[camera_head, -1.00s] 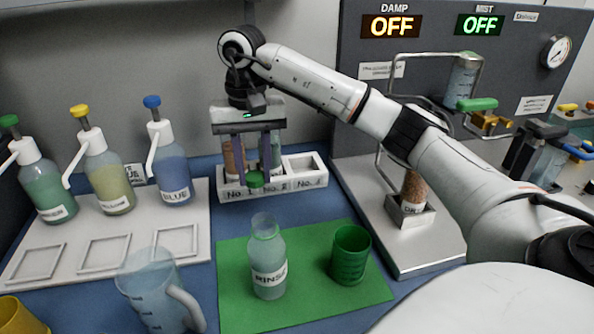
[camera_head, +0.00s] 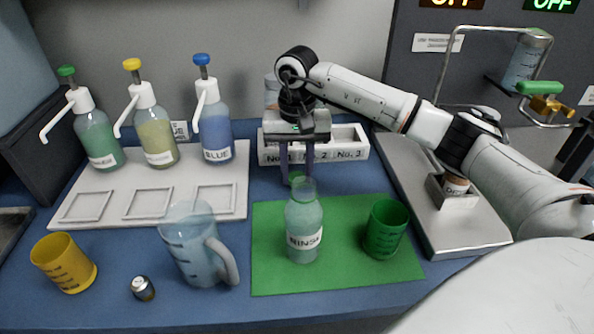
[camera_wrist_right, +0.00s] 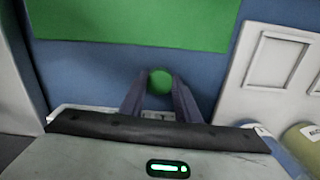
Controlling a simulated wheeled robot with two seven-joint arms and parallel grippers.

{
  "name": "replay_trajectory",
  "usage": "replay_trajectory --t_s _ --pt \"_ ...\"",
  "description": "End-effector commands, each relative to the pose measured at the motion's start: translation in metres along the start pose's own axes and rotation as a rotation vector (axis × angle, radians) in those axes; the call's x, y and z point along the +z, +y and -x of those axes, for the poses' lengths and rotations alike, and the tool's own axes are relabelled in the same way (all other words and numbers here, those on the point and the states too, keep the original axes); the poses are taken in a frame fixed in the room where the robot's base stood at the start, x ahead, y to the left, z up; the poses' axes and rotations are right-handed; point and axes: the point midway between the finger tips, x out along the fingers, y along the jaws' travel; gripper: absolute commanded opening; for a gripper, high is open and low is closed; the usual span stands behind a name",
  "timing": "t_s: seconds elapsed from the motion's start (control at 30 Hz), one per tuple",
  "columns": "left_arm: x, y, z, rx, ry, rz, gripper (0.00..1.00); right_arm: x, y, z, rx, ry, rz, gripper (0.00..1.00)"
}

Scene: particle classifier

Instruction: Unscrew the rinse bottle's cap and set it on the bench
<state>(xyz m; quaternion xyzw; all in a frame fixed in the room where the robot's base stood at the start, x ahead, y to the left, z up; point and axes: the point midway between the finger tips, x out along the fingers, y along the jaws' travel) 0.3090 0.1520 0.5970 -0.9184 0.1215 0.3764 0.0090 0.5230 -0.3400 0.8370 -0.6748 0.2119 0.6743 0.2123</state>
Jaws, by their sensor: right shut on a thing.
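The rinse bottle (camera_head: 303,225) stands upright on the green mat, with its neck bare of a cap. My right gripper (camera_head: 297,172) is shut on a green cap (camera_head: 296,179), pointing down behind the bottle. In the head view the bottle's neck overlaps the lower edge of the cap. In the right wrist view the cap (camera_wrist_right: 160,82) sits between the two fingertips over blue bench (camera_wrist_right: 90,75), between the mat and the rack. I cannot tell whether the cap touches the bench. My left gripper is not in view.
A green cup (camera_head: 385,228) stands on the mat (camera_head: 345,275). A white numbered rack (camera_head: 345,152) is close behind my right gripper. A clear jug (camera_head: 192,245), yellow cup (camera_head: 63,263) and small dark cylinder (camera_head: 143,289) are on the left. Pump bottles stand on a white tray (camera_head: 110,230).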

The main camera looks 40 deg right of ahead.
Motion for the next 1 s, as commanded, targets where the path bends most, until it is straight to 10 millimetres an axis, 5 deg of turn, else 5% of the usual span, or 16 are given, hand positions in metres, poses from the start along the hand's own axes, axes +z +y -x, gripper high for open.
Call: replay_trajectory --t_s 0.07,0.1,0.2,0.63,1.0 --pt "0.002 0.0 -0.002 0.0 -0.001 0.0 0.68 0.0 0.0 -0.004 0.001 0.0 0.0 0.03" --pt "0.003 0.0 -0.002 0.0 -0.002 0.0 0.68 0.0 0.0 -0.004 0.001 0.0 0.0 0.31" --pt "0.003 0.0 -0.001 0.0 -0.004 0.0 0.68 0.0 0.0 -0.003 0.001 0.0 0.0 0.48" --pt "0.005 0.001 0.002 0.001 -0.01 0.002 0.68 -0.001 0.0 0.008 -0.001 0.002 0.0 0.48" --pt "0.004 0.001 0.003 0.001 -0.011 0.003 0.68 -0.001 -0.001 0.085 -0.002 0.004 -0.001 0.48"
